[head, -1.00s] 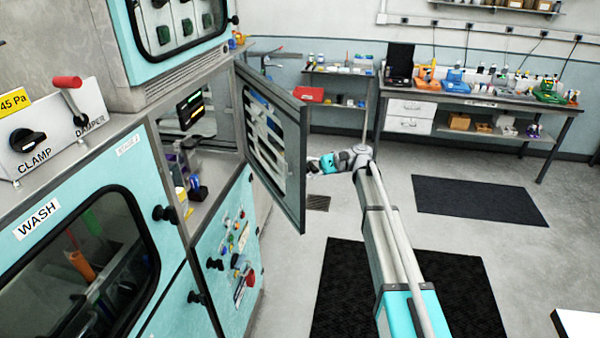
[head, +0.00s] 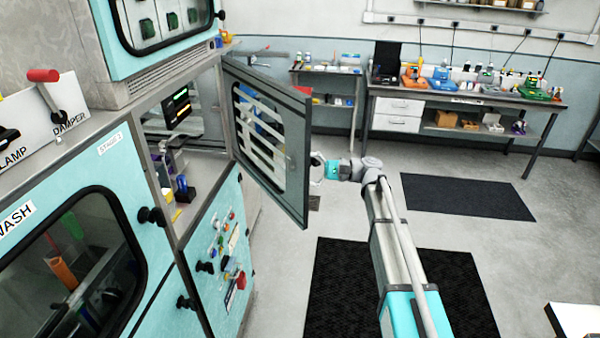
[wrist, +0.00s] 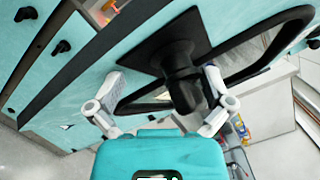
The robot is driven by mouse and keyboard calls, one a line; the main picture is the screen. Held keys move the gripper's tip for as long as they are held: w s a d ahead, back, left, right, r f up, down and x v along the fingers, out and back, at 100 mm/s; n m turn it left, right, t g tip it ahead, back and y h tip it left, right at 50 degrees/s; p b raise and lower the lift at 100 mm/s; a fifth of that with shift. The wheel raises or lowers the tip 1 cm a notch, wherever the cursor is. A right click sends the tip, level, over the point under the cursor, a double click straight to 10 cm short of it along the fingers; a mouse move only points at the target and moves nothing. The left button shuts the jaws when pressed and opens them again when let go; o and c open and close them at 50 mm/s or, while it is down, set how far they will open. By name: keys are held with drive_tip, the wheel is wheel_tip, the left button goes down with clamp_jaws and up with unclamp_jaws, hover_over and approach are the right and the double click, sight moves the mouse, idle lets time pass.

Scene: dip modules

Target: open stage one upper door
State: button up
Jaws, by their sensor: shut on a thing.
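The stage one upper door (head: 299,150) stands swung wide open, out from the cabinet. Its grey inner side with a slatted window faces the head camera. In the wrist view its teal outer face (wrist: 240,18) fills the top, with a black-framed window and a black knob (wrist: 182,88) on a dark square plate. My gripper (wrist: 163,92) has its two pale fingers on either side of the knob and is shut on it. In the head view my gripper (head: 318,170) is at the door's free edge, partly hidden behind it.
The open compartment (head: 172,150) shows small devices inside. Below it is a teal panel (head: 207,305) with colourful knobs. The WASH door (head: 112,165) is at left. A workbench (head: 470,98) stands at the back right. Floor with dark mats (head: 470,196) is clear around my arm.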

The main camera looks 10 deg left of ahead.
drive_tip(key=s+d+f+h, duration=0.2)
drive_tip(key=d+f, duration=0.1)
drive_tip(key=f, duration=0.1)
drive_tip(key=s+d+f+h, duration=0.2)
drive_tip(key=s+d+f, duration=0.1)
drive_tip(key=f, duration=0.1)
drive_tip(key=s+d+f+n+h+b, duration=0.1)
drive_tip(key=s+d+f+h, duration=0.1)
drive_tip(key=s+d+f, duration=0.1)
drive_tip(key=shift+s+d+f+t+h, duration=0.15)
drive_tip(key=shift+d+f+t+h, duration=0.15)
drive_tip(key=shift+f+t, duration=0.15)
clamp_jaws()
drive_tip(key=s+d+f+t+h+b, duration=0.1)
drive_tip(key=s+d+f+h, duration=0.2)
drive_tip(key=d, duration=0.5)
drive_tip(key=s+d+f+n+t+h+b, duration=0.1)
drive_tip(key=s+d+f+h, duration=0.3)
drive_tip(key=d, duration=0.4)
drive_tip(key=s+d+f+n+t+h+b, duration=0.1)
drive_tip(key=s+d+f+h, duration=0.3)
drive_tip(key=d, duration=0.4)
wheel_tip(320, 180, down, 2)
drive_tip(key=shift+s+f+t+b, duration=0.1)
drive_tip(key=shift+s+t+b, duration=0.25)
drive_tip(key=shift+s+t, duration=0.4)
